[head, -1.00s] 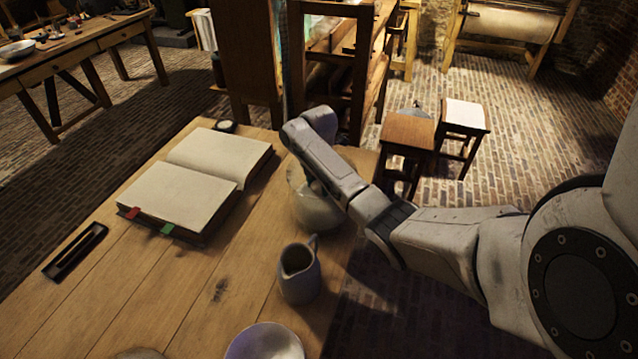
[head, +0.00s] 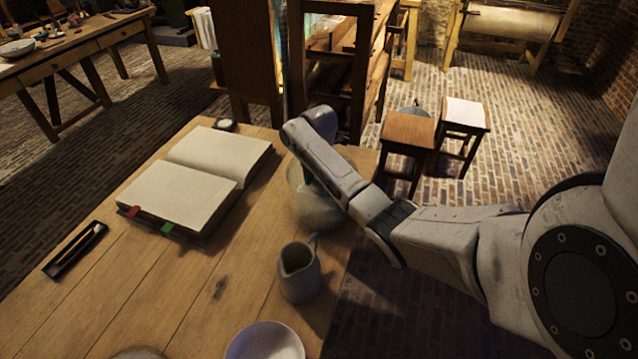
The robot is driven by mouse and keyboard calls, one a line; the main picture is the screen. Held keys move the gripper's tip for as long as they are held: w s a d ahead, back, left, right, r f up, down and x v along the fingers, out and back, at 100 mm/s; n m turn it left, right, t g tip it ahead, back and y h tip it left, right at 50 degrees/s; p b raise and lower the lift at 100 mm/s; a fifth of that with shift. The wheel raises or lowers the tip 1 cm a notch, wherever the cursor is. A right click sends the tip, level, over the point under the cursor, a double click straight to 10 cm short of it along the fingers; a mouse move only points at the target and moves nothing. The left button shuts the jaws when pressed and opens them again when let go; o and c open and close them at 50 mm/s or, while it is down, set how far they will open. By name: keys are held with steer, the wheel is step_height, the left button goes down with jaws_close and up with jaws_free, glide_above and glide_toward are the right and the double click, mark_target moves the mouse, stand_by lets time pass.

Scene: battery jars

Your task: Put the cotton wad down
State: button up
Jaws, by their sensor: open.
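My arm reaches in from the right, and its end is over a round, pale glass jar (head: 318,212) at the right edge of the wooden table. My gripper (head: 309,178) is at the jar's mouth, mostly hidden behind my own arm. Its fingertips are not clearly visible, but it is open. I cannot make out the cotton wad; the jar's upper part and much of its inside are covered by my arm.
A grey jug (head: 298,275) stands just in front of the jar, with a pale bowl (head: 265,343) nearer. An open book (head: 180,195), a pen tray (head: 76,250) and a small round item (head: 225,125) lie to the left. The table's (head: 215,305) middle has free room.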

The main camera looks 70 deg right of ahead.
mark_target(319, 183)
step_height(319, 183, up, 12)
steer(key=p, duration=0.1)
stand_by(1.0)
